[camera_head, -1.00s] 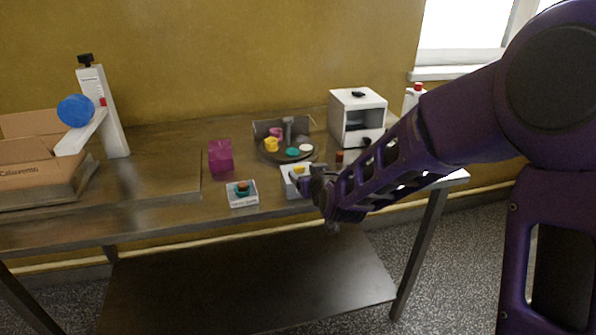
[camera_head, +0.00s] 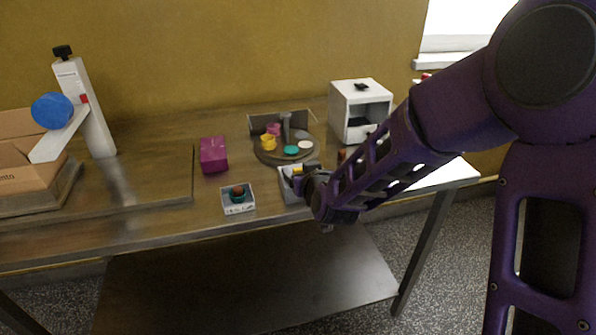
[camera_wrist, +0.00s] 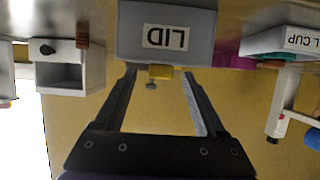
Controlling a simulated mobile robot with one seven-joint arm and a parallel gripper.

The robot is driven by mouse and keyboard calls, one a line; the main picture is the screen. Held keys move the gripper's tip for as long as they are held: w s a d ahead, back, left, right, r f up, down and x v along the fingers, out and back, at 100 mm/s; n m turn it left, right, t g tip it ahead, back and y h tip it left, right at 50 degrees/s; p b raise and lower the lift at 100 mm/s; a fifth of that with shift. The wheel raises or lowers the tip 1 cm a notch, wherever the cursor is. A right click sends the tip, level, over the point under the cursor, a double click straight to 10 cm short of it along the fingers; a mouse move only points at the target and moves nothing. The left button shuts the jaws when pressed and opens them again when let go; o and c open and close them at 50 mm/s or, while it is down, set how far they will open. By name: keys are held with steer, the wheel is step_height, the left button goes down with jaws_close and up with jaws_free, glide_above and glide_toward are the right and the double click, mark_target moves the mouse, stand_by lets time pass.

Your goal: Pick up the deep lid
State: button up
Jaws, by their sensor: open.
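A pale grey tray labelled LID (camera_wrist: 205,38) stands near the table's front edge; it also shows in the head view (camera_head: 287,190), partly behind my gripper. A small yellow piece (camera_wrist: 160,72), which may be the deep lid, shows at the tray's top; it also shows in the head view (camera_head: 297,170). Its depth and shape cannot be told. My gripper (camera_wrist: 160,74) is open, and its fingers appear on either side of the yellow piece in the upside-down wrist view. No contact can be seen. In the head view my gripper (camera_head: 304,184) is at the tray.
A round turntable (camera_head: 268,158) with coloured cups and discs stands behind the tray. A small labelled tray (camera_head: 238,209) and a magenta box (camera_head: 213,155) are to the left. A white open cabinet (camera_head: 345,92) stands behind right. Bare table lies between the trays.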

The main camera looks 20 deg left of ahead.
steer(key=shift+w+a+f, duration=0.1)
steer(key=shift+w+a, duration=0.05)
steer(key=shift+w, duration=0.1)
steer(key=shift+s, duration=0.1)
steer(key=shift+c, duration=0.3)
jaws_close()
